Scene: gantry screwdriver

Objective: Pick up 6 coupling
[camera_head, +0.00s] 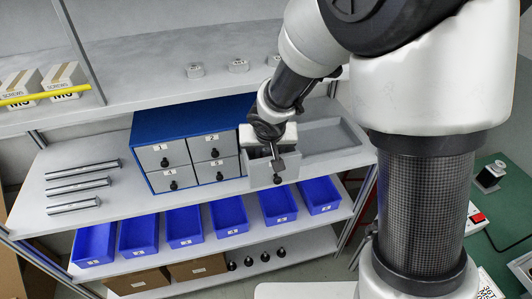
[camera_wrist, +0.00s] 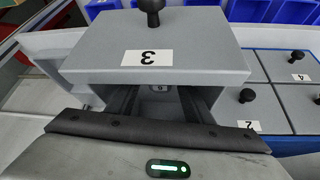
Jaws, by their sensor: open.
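My gripper (camera_head: 268,135) is at the pulled-out grey drawer (camera_head: 262,172) at the right end of the blue cabinet. In the wrist view the drawer front (camera_wrist: 155,50) bears an upside-down 3 and a black knob. My two dark fingers (camera_wrist: 158,105) point down into the drawer behind this front, apart from each other. Between them shows a small grey piece, probably the coupling (camera_wrist: 158,88), with a mark that looks like a 6. Most of it is hidden by the drawer front and my gripper. Whether the fingers touch it I cannot tell.
The blue cabinet (camera_head: 180,122) holds several shut numbered drawers with knobs. Blue bins (camera_head: 185,226) line the shelf below. Several grey round pieces (camera_head: 238,66) stand on the upper shelf. A grey tray (camera_head: 350,148) lies right of the drawer; metal rods (camera_head: 82,185) lie left.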

